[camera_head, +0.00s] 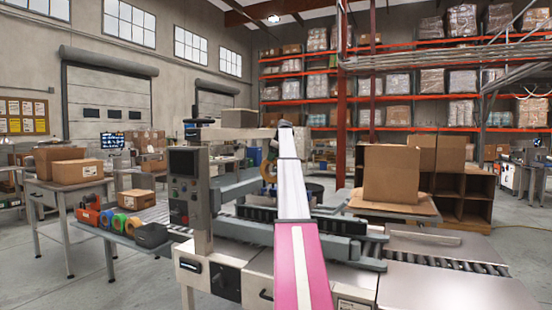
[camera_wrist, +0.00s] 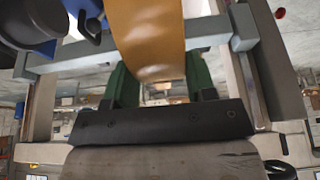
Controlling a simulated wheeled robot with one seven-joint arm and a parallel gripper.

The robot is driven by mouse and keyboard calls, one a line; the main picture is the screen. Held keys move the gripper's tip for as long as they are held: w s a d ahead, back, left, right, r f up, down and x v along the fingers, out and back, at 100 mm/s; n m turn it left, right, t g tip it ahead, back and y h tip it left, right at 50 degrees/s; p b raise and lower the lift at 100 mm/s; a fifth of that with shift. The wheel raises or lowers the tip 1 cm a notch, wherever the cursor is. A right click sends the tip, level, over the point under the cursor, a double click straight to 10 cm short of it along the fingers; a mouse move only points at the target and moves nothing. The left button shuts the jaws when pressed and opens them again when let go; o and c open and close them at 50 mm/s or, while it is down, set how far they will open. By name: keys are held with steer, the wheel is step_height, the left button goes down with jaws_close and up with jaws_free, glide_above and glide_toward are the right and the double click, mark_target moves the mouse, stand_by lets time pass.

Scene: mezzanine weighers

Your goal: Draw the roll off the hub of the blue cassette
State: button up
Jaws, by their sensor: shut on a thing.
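An amber roll (camera_wrist: 150,38) fills the top middle of the wrist view. The two green fingers of my gripper (camera_wrist: 158,85) stand on either side of its lower edge and are shut on it. In the head view the amber roll (camera_head: 268,171) shows small, just left of my arm, with my gripper (camera_head: 263,160) partly hidden behind the arm. A dark blue part (camera_wrist: 28,22), perhaps of the cassette, sits at the upper left of the wrist view with a black knob beside it. The hub is not clearly seen, and I cannot tell whether the roll is on it.
A grey case-sealing machine with a control panel (camera_head: 184,187) surrounds the gripper's place. Grey bars (camera_wrist: 60,60) run close to the roll. A large carton (camera_head: 391,173) stands at right.

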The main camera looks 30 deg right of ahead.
steer(key=s+a, duration=1.1)
steer(key=a, duration=0.4)
steer(key=s+a, duration=1.2)
steer(key=a, duration=0.3)
steer(key=shift+s, duration=0.2)
